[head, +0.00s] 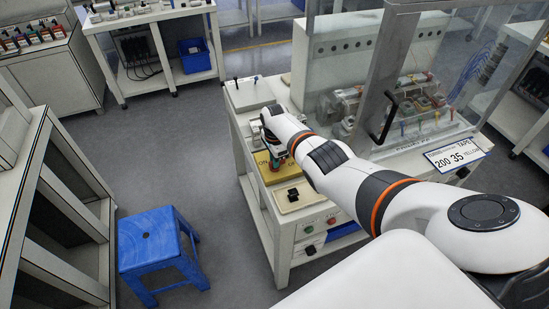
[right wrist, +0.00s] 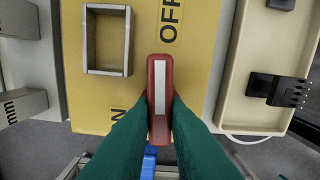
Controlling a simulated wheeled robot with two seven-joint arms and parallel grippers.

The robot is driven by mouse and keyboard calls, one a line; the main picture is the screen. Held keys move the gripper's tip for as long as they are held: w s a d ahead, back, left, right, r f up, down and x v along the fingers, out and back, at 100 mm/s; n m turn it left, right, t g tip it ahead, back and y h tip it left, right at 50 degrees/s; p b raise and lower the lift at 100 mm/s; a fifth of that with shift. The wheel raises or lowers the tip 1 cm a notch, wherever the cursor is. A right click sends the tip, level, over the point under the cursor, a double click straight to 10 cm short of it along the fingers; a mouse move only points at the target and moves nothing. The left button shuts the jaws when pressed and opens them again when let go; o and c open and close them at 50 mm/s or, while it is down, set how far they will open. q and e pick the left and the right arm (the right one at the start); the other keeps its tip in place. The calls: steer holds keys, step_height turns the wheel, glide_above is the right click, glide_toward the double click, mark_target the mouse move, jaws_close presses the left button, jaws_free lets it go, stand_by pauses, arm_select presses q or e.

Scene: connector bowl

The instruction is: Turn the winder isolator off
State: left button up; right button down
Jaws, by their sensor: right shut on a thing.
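The winder isolator is a yellow plate (right wrist: 198,90) marked OFF and ON, with a red handle (right wrist: 160,66) that has a pale stripe. In the right wrist view OFF is beside the far end of the handle and ON is lower left. My right gripper (right wrist: 160,112) has its green fingers shut on the handle from both sides. The handle's lower part is partly hidden between them. In the head view the yellow plate (head: 263,166) shows at the bench's left edge, with my right gripper (head: 272,153) over it, mostly hidden by my arm. My left gripper is not visible.
A beige tray (right wrist: 233,100) with a black connector (right wrist: 275,90) lies right beside the plate. A metal frame (right wrist: 107,70) stands on the plate. A clear-walled machine (head: 345,60) stands behind my right arm. A blue stool (head: 150,238) is on the floor at left.

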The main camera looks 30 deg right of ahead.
steer(key=shift+m, duration=0.6)
steer(key=c, duration=1.4)
jaws_free()
steer(key=shift+r+p, duration=0.4)
steer(key=shift+r, duration=0.15)
step_height(320, 180, up, 4)
steer(key=shift+d+r+p, duration=0.1)
steer(key=shift+r+p, duration=0.15)
steer(key=shift+p, duration=0.7)
step_height(320, 180, up, 6)
steer(key=shift+r+b, duration=0.25)
steer(key=shift+b, duration=0.05)
